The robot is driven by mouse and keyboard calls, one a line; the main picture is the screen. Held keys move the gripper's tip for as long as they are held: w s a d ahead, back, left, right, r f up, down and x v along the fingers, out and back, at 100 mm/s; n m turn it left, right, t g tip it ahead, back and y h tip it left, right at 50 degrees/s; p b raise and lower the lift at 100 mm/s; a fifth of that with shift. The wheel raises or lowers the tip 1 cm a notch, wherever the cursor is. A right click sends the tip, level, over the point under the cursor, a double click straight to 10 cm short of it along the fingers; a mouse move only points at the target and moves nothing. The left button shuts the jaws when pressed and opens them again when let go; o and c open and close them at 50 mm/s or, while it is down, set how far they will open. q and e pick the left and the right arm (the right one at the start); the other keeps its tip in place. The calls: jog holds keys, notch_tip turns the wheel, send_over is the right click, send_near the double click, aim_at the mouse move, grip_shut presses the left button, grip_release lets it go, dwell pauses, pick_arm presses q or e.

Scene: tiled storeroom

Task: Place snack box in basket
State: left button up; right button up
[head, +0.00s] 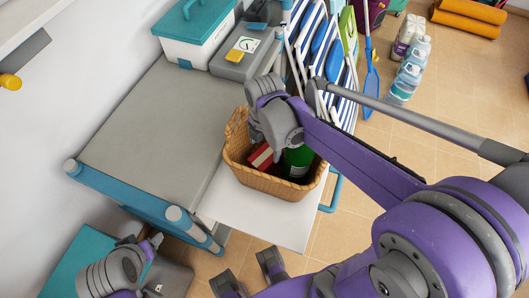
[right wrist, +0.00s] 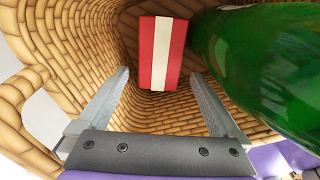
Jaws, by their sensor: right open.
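The snack box appears to be the red box with a cream stripe (head: 261,157), lying inside the wicker basket (head: 233,147). In the right wrist view the box (right wrist: 146,52) rests toward the basket's far inner side, beside a green bottle (right wrist: 275,60). My right gripper (right wrist: 158,82) is inside the basket (right wrist: 75,45), its two fingers spread wide. Nothing is between the fingers; the box is past their tips. In the head view the right wrist hides the fingers and part of the basket.
The basket stands on a white board (head: 285,222) beside a grey tabletop (head: 150,125). A teal-lidded cooler (head: 195,35) and grey case (head: 240,60) stand behind. Folded striped chairs (head: 325,45) lean to the right. Bottles (head: 408,75) stand on the tiled floor.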

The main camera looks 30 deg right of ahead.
jog(key=shift+r, duration=1.3)
